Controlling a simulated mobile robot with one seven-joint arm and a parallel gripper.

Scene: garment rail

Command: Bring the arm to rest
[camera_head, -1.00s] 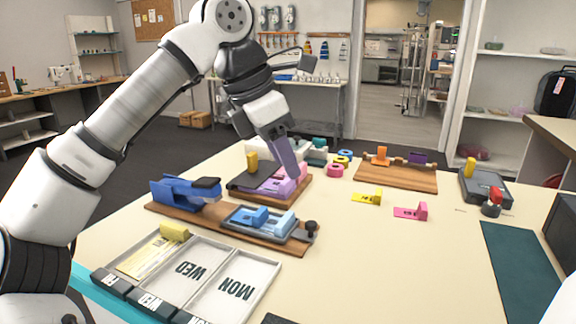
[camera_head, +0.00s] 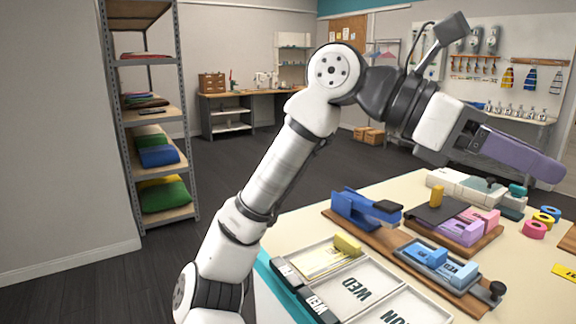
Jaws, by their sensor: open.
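My arm is raised on the left of the table and bends over at its top. My gripper (camera_head: 552,170) points to the right, with its purple fingers above the far part of the table. It holds nothing that I can see and stands clear of the things below it. The gap between its fingers is hard to see from this side.
The table (camera_head: 407,187) carries a blue stapler-like tool (camera_head: 365,208), a tray with day labels (camera_head: 352,284), a board with pink and purple blocks (camera_head: 462,228), and tape rolls (camera_head: 534,229). A shelf with folded cloth (camera_head: 160,155) stands left. Open floor lies between.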

